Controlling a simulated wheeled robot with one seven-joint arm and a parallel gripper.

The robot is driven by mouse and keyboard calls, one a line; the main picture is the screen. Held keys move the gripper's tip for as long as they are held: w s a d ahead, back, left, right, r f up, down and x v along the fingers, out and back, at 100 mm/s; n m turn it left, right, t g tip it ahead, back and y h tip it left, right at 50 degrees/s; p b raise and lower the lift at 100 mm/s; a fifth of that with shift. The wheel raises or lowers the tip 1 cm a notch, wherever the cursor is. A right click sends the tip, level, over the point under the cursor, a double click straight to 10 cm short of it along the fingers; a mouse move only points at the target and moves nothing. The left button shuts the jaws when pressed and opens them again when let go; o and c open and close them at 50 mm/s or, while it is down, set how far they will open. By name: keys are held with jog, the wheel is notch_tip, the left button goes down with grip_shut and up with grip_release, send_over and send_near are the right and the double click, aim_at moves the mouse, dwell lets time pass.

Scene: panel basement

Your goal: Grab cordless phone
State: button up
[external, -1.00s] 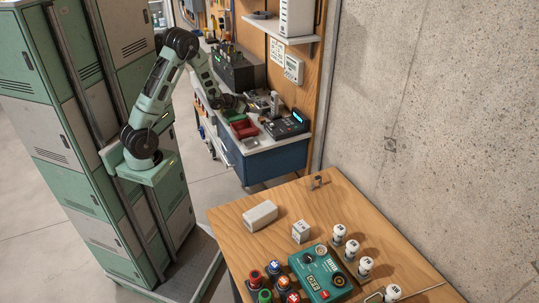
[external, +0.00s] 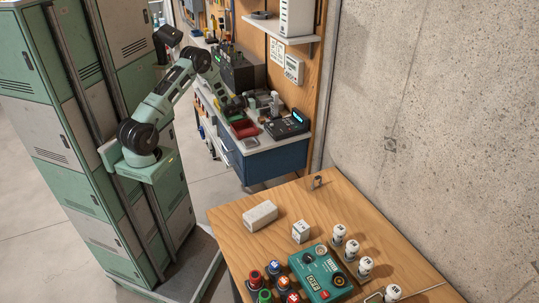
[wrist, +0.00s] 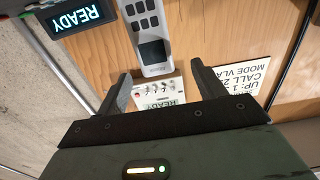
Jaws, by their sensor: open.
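The cordless phone is a light grey handset with dark keys and a dark screen. In the wrist view the phone (wrist: 153,52) shows upside down, ahead of and between my fingers, its end just past the fingertips. In the external view the phone (external: 275,101) stands upright on the far bench, beside a dark desk unit (external: 288,124) with a lit display. My gripper (wrist: 160,84) is open, with a gap around the phone and nothing held. In the external view my gripper (external: 242,103) is left of the phone, small and partly hard to make out.
A red tray (external: 244,129) lies on the bench left of the desk unit. A black box (external: 238,74) stands behind. The desk unit's READY display (wrist: 82,14) is close by in the wrist view. A wooden table (external: 235,222) with a teal box (external: 320,272) is nearer.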

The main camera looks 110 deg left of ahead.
aim_at(278, 95)
jog(key=x, duration=0.7)
jog(key=shift+w+f, duration=0.1)
jog(key=shift+w, duration=0.3)
jog(key=c, duration=1.5)
